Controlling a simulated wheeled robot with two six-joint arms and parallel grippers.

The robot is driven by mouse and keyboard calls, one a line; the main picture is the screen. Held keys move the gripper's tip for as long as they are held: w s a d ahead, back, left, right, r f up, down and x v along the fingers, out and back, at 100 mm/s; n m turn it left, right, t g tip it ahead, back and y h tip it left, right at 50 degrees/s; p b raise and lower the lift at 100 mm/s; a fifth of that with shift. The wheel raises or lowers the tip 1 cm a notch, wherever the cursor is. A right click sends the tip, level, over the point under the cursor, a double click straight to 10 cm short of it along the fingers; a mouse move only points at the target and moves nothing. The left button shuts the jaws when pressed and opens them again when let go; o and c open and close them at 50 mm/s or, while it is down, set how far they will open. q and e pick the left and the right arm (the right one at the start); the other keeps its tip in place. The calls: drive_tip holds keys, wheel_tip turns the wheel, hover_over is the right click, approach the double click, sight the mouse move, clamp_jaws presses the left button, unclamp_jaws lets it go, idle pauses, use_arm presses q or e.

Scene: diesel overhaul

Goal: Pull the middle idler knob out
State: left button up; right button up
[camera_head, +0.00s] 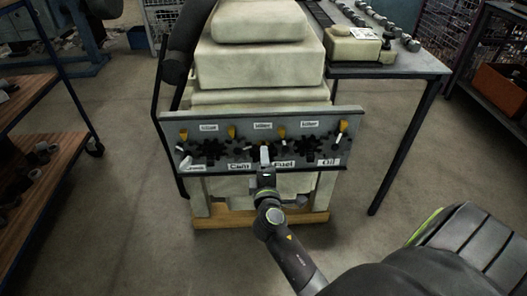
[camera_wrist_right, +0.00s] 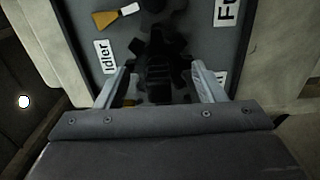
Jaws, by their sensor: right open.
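The grey panel (camera_head: 345,118) stands upright on the front of the pale engine block, with three "Idler" labels along its top and dark star-shaped parts in a row below them. My right gripper (camera_head: 265,153) is at the panel's middle, between the "Cam" (camera_head: 240,167) and "Fuel" (camera_head: 284,163) labels, and hides much of the middle dark knob. In the right wrist view my open gripper (camera_wrist_right: 160,85) has one finger on each side of this dark, ribbed middle idler knob (camera_wrist_right: 157,65). I cannot tell whether the fingers touch it. My left gripper is out of view.
Yellow levers, one of them a yellow lever (camera_head: 282,131), stand along the panel's top. One lever (camera_wrist_right: 104,20) lies close to the knob in the wrist view. A dark table (camera_head: 400,66) with parts is at the right, a wooden-shelved rack (camera_head: 50,150) at the left. Floor beside the engine is clear.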

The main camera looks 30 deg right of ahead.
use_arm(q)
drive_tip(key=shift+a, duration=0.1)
use_arm(e)
drive_tip(key=shift+o, duration=0.3)
drive_tip(key=shift+s+a, duration=0.1)
drive_tip(key=shift+s, duration=0.1)
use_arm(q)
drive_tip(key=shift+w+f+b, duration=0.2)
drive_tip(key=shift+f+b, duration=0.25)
use_arm(e)
drive_tip(key=v, duration=0.6)
drive_tip(key=shift+s+a, duration=0.2)
drive_tip(key=shift+s, duration=0.05)
